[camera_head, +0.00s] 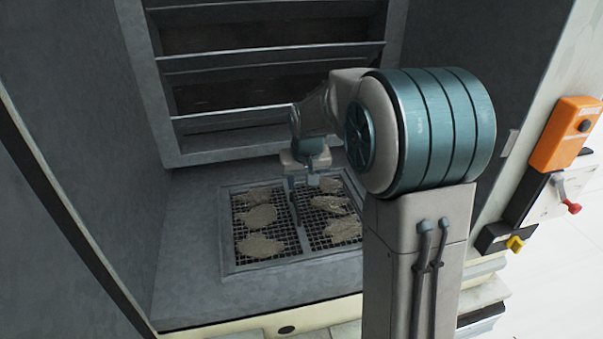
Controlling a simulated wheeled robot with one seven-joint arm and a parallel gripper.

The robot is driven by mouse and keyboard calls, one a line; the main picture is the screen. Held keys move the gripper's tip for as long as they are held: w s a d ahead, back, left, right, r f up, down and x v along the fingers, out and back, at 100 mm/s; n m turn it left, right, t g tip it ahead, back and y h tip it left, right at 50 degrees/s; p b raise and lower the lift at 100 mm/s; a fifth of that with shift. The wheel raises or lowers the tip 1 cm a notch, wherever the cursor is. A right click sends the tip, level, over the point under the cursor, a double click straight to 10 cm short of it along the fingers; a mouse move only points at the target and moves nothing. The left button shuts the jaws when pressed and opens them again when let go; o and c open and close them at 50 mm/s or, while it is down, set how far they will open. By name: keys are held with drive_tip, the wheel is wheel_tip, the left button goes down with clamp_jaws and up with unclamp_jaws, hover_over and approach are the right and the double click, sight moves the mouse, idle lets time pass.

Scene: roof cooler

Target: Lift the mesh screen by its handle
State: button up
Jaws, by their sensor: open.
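The mesh screen (243,218) is a dark grid in a metal frame, set in the grey floor of the cooler. It has two panels side by side with a bar between them. Several flat, pale brown patches lie on the grid. My gripper (305,189) is above the far middle of the screen, fingers pointing down, open. A thin dark upright piece shows just below it near the centre bar; I cannot tell whether it is the handle. The fingertips are small, and I cannot tell whether they touch anything.
Grey walls enclose the floor at left, right and back. A louvred panel (270,65) stands behind. An orange box (565,134), a red knob (574,208) and a yellow knob (515,244) are on the right outside. The floor left of the screen is clear.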

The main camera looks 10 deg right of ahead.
sight(295, 202)
drive_tip(key=b+x, duration=0.1)
drive_tip(key=x, duration=0.2)
drive_tip(key=a+b+x, duration=0.1)
drive_tip(key=b+x, duration=0.1)
drive_tip(key=x, duration=0.1)
drive_tip(key=b+x, duration=0.2)
drive_tip(key=x, duration=0.1)
drive_tip(key=shift+a+f, duration=0.3)
drive_tip(key=shift+w+f+b, duration=0.3)
drive_tip(key=shift+f+b, duration=0.15)
drive_tip(key=shift+f, duration=0.25)
clamp_jaws()
drive_tip(key=shift+r, duration=0.15)
drive_tip(key=shift+r, duration=0.1)
drive_tip(key=shift+r+p, duration=2.25)
drive_tip(key=shift+r, duration=1.1)
